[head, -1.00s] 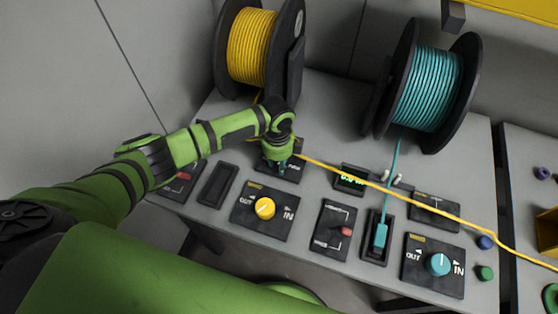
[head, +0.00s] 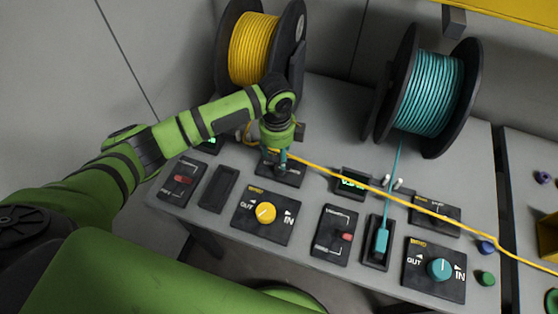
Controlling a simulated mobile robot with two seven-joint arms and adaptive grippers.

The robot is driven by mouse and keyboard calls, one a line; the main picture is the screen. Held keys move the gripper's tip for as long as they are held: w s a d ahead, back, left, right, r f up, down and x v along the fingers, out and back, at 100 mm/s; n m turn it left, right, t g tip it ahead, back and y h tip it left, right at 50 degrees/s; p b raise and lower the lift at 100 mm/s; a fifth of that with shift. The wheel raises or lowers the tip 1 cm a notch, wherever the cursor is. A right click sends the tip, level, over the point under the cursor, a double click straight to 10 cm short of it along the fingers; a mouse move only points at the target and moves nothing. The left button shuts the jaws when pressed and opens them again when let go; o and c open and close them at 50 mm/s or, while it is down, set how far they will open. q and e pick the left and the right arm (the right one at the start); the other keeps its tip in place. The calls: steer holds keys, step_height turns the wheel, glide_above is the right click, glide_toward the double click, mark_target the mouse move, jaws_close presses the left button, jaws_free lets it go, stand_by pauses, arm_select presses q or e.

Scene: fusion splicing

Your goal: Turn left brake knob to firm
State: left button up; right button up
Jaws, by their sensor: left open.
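My left gripper (head: 275,158) points down over a small dark panel (head: 290,178) at the back left of the grey bench, in front of the yellow spool. Its jaws are open. The gripper covers most of that panel, so the knob and its setting are hidden; I cannot tell whether the fingers touch it. The yellow cable passes close by the gripper. My right gripper is not in view.
In front are a yellow knob (head: 265,213), a red slider panel (head: 183,179), another slider panel (head: 335,236) and a teal knob (head: 439,269). The yellow spool (head: 253,48) and teal spool (head: 430,95) stand behind. The yellow cable (head: 400,198) crosses the bench.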

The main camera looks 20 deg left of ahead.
arm_select(q)
steer(key=shift+r, duration=2.25)
